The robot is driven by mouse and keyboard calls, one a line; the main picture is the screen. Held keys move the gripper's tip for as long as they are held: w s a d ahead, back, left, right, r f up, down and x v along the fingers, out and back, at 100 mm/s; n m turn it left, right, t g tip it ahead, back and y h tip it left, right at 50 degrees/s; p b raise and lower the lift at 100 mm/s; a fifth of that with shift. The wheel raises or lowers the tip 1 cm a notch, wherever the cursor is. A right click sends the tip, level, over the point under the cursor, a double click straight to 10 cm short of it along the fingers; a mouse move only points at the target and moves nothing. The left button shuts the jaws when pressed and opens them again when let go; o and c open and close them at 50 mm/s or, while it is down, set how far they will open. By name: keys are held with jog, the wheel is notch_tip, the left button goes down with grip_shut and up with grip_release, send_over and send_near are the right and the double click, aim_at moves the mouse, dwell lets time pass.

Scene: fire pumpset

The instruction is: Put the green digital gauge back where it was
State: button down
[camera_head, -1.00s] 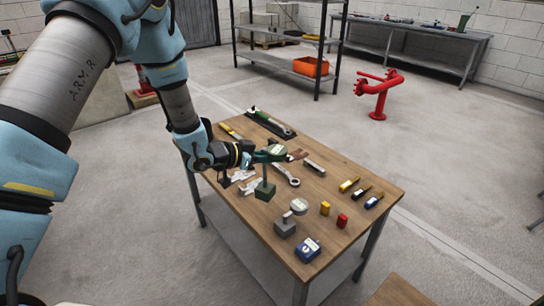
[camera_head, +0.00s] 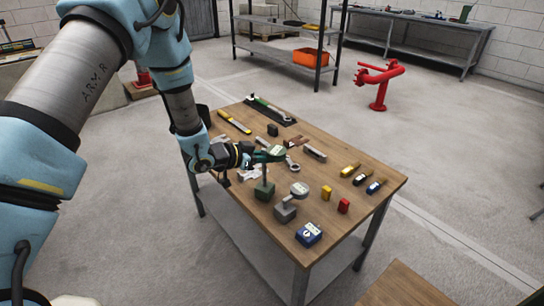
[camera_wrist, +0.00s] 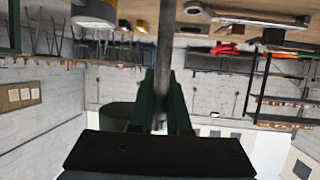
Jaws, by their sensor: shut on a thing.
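The green digital gauge (camera_head: 264,190) has a dark green block base, a thin upright stem and a green head with a pale face. My gripper (camera_head: 262,156) is shut on its stem, just under the head. In the wrist view, the grey stem (camera_wrist: 166,45) runs between my green fingers (camera_wrist: 161,105). A dark green rounded shape beside the fingers looks like the gauge's head (camera_wrist: 117,115). The gauge is upright over the table's left part. I cannot tell whether its base touches the tabletop.
A grey gauge (camera_head: 285,211) stands close at the right front. A blue box (camera_head: 309,234), yellow block (camera_head: 326,192) and red block (camera_head: 343,205) stand further right. A grey bar (camera_head: 314,153) and small dark block (camera_head: 273,130) lie behind. The table's (camera_head: 345,232) front right is clear.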

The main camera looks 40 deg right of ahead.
jog(key=shift+f+b, duration=0.5)
jog(key=shift+f, duration=0.05)
dwell(0.4)
jog(key=c, duration=0.8)
grip_release()
jog(key=shift+a, duration=0.1)
jog(key=b+v, duration=0.2)
jog(key=v, duration=0.8)
jog(key=shift+a+r, duration=0.15)
jog(key=shift+a, duration=0.15)
